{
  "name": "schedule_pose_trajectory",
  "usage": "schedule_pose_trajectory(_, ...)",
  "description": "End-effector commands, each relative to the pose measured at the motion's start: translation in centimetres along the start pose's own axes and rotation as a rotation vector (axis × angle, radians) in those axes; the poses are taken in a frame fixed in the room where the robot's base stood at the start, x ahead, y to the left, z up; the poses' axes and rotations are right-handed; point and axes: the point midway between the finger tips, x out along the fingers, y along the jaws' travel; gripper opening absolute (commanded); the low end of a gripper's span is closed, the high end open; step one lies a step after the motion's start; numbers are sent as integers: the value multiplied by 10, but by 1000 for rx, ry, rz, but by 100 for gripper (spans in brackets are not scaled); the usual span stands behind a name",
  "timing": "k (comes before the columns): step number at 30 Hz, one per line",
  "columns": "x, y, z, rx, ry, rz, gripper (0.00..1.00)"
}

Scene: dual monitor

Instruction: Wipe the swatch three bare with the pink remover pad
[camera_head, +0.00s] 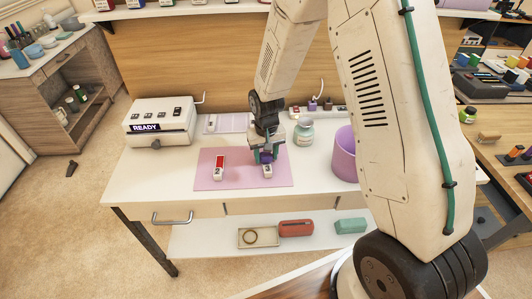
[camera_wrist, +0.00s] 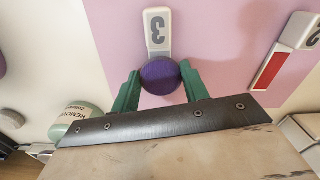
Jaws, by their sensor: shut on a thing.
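Swatch three (camera_head: 267,173) is a white tab marked 3 lying on the pink mat (camera_head: 240,182). In the wrist view, its numbered end (camera_wrist: 157,28) shows and its other end is hidden under a round pad. The pad (camera_wrist: 160,76) looks purple rather than pink. My gripper (camera_head: 266,155) is over the swatch, its green fingers shut on the pad from both sides. The pad lies over the swatch's lower part; I cannot tell whether it touches. Any colour left on swatch three is hidden.
Swatch two (camera_head: 219,167), with a red patch, lies left on the mat. A remover jar (camera_head: 304,132) and a purple bin (camera_head: 343,156) stand to the right. A white box reading READY (camera_head: 158,124) stands at the left. The table front (camera_head: 150,185) is clear.

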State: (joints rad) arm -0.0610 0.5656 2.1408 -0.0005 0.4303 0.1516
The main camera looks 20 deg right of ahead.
Motion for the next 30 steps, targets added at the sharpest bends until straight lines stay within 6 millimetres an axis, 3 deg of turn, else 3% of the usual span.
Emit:
schedule_pose_trajectory(11,0,2,-11,0,-2,0,27)
schedule_pose_trajectory(20,-2,0,3,0,-2,0,27)
schedule_pose_trajectory(30,0,2,-11,0,-2,0,27)
